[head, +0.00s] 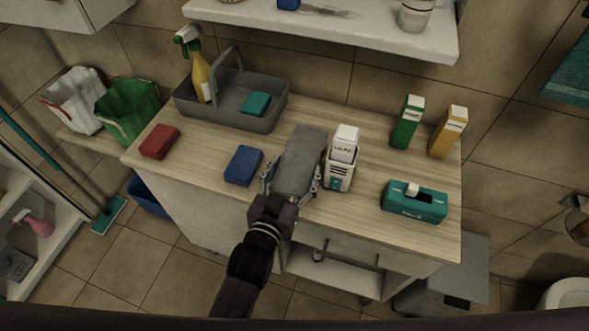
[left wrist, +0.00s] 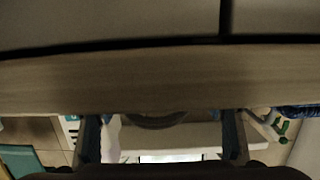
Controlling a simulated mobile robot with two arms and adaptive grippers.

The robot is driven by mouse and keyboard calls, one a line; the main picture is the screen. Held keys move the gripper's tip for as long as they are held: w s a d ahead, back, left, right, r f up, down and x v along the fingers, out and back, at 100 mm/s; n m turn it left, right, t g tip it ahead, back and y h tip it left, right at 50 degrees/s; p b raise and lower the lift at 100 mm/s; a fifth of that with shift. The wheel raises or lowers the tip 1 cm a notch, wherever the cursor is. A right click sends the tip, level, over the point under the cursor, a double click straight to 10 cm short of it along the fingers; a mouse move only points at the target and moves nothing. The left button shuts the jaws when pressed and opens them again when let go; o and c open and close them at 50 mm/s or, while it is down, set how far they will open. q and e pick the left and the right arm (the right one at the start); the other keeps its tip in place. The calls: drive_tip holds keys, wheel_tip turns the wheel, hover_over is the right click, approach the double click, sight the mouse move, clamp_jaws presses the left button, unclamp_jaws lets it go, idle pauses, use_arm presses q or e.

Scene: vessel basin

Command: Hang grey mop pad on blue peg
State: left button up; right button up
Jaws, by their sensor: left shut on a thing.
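The grey mop pad (head: 303,155) is a long flat grey piece above the wooden counter, between the blue sponge and a small white box holder. My left gripper (head: 290,185) has a finger on each side of the pad's near end and is shut on it. Whether the pad touches the counter is hard to tell. In the left wrist view the two fingers of my left gripper (left wrist: 162,140) show at either side, and the pad cannot be made out clearly. I cannot make out a blue peg. My right gripper is out of view.
The counter (head: 300,222) holds a blue sponge (head: 243,166), red sponge (head: 160,142), grey caddy (head: 230,118), white holder with box (head: 339,176), teal dispenser (head: 414,202), green carton (head: 407,123) and yellow carton (head: 448,133). A white shelf (head: 340,32) overhangs the back.

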use_arm(q)
drive_tip(key=shift+s, duration=0.2)
drive_tip(key=o, duration=1.1)
drive_tip(key=shift+f+b, duration=0.25)
drive_tip(key=shift+b, duration=0.4)
drive_tip(key=b+v, duration=0.1)
drive_tip(key=v, duration=1.1)
drive_tip(key=shift+w+r+b, duration=0.1)
drive_tip(key=shift+r+b, duration=0.05)
drive_tip(key=shift+b, duration=0.15)
